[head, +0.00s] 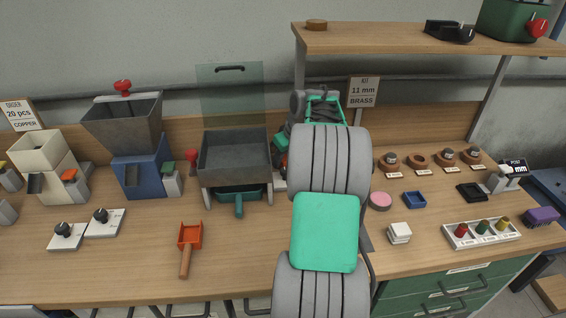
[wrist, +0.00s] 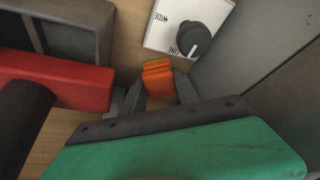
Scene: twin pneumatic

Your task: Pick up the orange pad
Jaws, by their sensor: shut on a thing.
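In the wrist view, a small ridged orange pad (wrist: 158,80) sits between the fingertips of my gripper (wrist: 158,92). The fingers are shut on its two sides. I cannot tell whether the pad touches anything beneath it. In the head view, my arm covers most of the place where the gripper works, and the held pad is not clear there.
A red block (wrist: 70,82) and a grey bin wall (wrist: 75,25) are close left of the gripper in the wrist view. A white dial plate (wrist: 170,35) lies just beyond the pad. Grey surfaces (wrist: 235,55) close in on the right. An orange scoop (head: 190,237) lies on the bench.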

